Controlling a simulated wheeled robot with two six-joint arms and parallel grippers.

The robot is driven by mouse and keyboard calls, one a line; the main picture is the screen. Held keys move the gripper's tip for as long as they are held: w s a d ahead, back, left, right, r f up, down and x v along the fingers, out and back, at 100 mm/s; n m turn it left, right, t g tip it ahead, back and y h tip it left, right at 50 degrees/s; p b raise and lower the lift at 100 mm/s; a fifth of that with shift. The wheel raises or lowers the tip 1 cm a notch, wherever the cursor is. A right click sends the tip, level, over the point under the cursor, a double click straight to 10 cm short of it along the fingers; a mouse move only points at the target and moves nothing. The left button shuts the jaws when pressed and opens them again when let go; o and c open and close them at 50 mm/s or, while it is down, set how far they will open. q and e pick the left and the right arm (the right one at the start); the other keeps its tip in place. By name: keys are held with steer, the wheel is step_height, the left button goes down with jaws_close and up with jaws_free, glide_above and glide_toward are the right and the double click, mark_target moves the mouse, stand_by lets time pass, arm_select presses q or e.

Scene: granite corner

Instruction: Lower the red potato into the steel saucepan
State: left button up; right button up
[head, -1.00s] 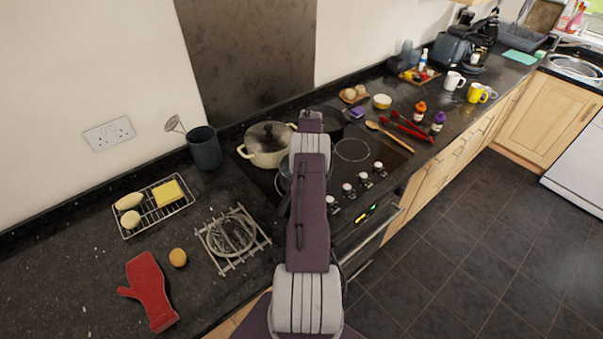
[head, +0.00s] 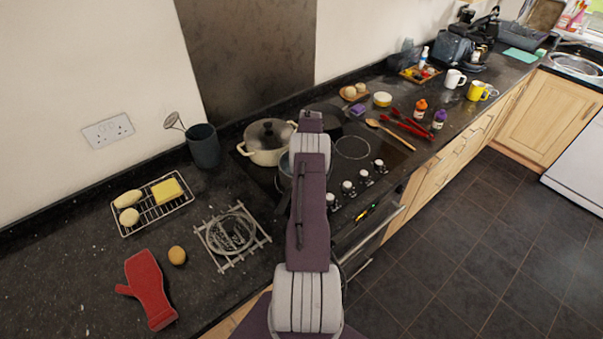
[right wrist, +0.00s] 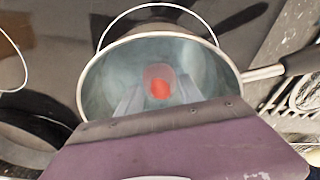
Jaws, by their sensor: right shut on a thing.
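The steel saucepan (right wrist: 212,68) is seen from above in the right wrist view, with its dark handle (right wrist: 303,60) pointing right. My right gripper (right wrist: 158,88) reaches over the near rim, its fingers in front of the pan's inside. It is shut on the red potato (right wrist: 159,90), which shows as a red patch between the fingertips, within the outline of the rim. I cannot tell whether the potato touches the bottom. In the head view my right arm covers most of the saucepan, and the gripper and potato are hidden. My left gripper is not in view.
A cream pot with a lid (head: 265,153) stands left of my arm on the hob, a dark frying pan (head: 328,116) behind it. On the left counter are a trivet (head: 256,238), a small round brown item (head: 177,255), a red oven glove (head: 148,285) and a wire rack (head: 158,214).

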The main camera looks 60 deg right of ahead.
steer(key=o, duration=1.5)
steer(key=r, duration=0.3)
steer(key=r+b, duration=0.1)
steer(key=r, duration=0.2)
steer(key=s+r+b, duration=0.1)
steer(key=r, duration=0.2)
steer(key=shift+d, duration=0.1)
